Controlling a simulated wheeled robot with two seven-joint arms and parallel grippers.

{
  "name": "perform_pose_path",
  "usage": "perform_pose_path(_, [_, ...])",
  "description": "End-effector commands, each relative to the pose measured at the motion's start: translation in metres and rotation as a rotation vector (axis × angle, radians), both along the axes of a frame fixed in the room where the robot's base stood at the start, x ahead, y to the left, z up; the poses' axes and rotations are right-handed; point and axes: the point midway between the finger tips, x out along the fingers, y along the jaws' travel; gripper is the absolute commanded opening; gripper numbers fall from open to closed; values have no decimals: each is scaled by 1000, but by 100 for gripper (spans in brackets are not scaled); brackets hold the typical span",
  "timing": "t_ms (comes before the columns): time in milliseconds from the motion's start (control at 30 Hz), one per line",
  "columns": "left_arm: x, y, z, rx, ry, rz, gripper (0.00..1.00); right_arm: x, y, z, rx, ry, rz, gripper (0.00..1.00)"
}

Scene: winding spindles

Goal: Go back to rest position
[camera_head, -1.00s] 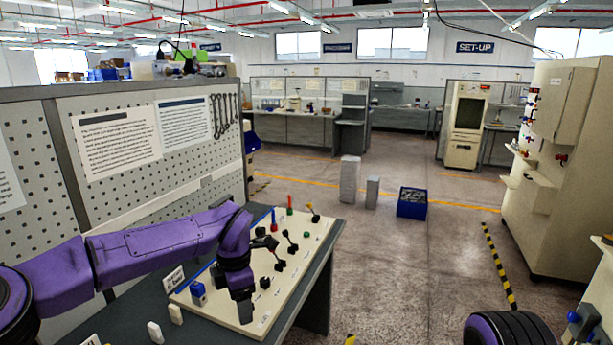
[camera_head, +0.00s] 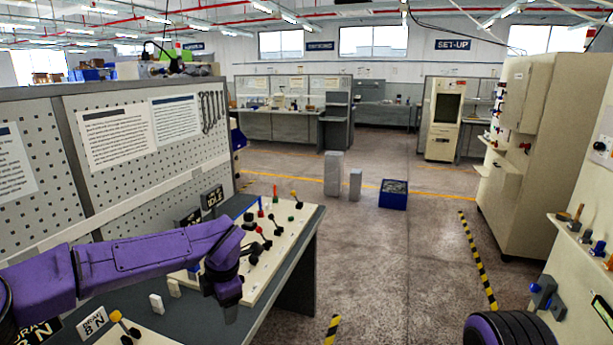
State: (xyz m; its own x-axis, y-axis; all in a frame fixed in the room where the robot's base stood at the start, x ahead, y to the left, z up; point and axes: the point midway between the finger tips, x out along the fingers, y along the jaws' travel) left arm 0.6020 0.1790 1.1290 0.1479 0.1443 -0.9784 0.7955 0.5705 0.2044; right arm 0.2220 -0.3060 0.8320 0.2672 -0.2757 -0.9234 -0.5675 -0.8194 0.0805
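My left arm reaches in from the left, purple, over the workbench. My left gripper (camera_head: 229,305) points down near the bench's front edge, in front of the cream panel. Whether its fingers are open or shut does not show. The cream panel (camera_head: 262,285) carries several small levers and knobs with black, red, green and orange tips. The arm hides part of the panel. My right gripper is out of the frame; only a dark, purple-rimmed part of my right arm shows at the bottom right.
The grey workbench (camera_head: 297,282) stands before a pegboard wall (camera_head: 140,180). Two white blocks (camera_head: 157,303) stand on it. A blue bin (camera_head: 393,195) and two grey blocks (camera_head: 334,174) are on the floor. A cream machine (camera_head: 530,150) stands right. The middle floor is open.

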Motion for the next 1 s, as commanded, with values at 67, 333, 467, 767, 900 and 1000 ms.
perform_pose_path(67, [-1, 5, -15, 72, -39, -20, 67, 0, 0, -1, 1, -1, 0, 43])
perform_pose_path(333, [-17, 7, -106, 352, -169, -232, 67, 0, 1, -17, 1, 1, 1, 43])
perform_pose_path(467, [-44, 10, -168, 466, -207, -412, 67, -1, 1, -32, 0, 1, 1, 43])
perform_pose_path(767, [-191, 29, -339, 540, -132, -1038, 67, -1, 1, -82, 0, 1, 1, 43])
perform_pose_path(900, [-279, 52, -393, 484, -4, -1301, 67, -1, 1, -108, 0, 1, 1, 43])
perform_pose_path(1000, [-334, 75, -415, 450, 107, -1446, 67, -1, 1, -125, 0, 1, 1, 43])
